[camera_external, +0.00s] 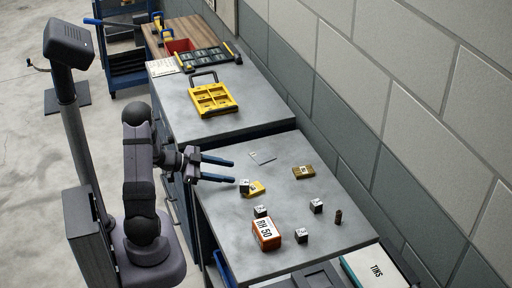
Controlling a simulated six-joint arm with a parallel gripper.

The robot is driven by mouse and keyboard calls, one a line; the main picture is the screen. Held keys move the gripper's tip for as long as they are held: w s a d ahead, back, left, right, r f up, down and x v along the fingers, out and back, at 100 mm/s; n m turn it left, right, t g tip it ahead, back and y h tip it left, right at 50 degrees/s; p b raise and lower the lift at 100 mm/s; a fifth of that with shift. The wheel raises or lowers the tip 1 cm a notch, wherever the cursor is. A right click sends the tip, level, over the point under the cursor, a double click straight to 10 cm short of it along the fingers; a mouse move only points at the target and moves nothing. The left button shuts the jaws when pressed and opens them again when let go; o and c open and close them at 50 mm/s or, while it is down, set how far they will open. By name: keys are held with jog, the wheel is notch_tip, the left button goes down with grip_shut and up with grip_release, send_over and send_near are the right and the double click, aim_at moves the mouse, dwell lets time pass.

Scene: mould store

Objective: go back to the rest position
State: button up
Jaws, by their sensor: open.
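My gripper (231,171) shows in the external view with its two dark blue fingers apart and nothing between them. It is over the left edge of the near grey worktop (280,181). A small dark block with a light top (244,186) stands just below the fingertips, beside a flat yellow piece (257,188). I cannot tell the exact height of the fingers above the worktop.
An orange box marked RH 50 (266,234), small cubes (316,205), a dark cylinder (338,216) and a brass-coloured block (303,172) stand on the near worktop. A yellow tray (213,97) lies on the farther worktop. A block wall (350,110) borders the right.

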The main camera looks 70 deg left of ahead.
jog(key=w+y, duration=0.1)
jog(key=w, duration=0.1)
jog(key=w+r+g+y+p, duration=0.1)
jog(key=w, duration=0.1)
jog(key=w+a+g+y, duration=0.1)
jog(key=w, duration=0.1)
jog(key=shift+a+r, duration=0.1)
jog(key=shift+r, duration=0.3)
jog(key=shift+w+d+r+g+y+p, duration=0.2)
jog(key=shift+w+r+g+y+p, duration=0.15)
jog(key=shift+w+r+g+y, duration=0.15)
jog(key=shift+w+d+r+g+y+p, duration=0.15)
jog(key=shift+w+r+g+y+p, duration=0.2)
jog(key=shift+w+r+y, duration=0.2)
jog(key=s+d+r+n+g+y+p, duration=0.1)
jog(key=s+d+r+g+p, duration=0.15)
jog(key=d, duration=0.45)
jog(key=s+d+r+n+g+p, duration=0.1)
jog(key=s+d+r+g, duration=0.15)
jog(key=d, duration=0.55)
jog(key=s+d+f+n+g+h, duration=0.1)
jog(key=s+d+f+g, duration=0.1)
jog(key=s+d, duration=0.5)
jog(key=s+d+f+n+g+h, duration=0.2)
jog(key=s+d+f+g, duration=0.1)
jog(key=s+d, duration=0.4)
jog(key=shift+s+d+f+b, duration=0.15)
jog(key=shift+s+f+b, duration=0.05)
jog(key=shift+f+b, duration=0.15)
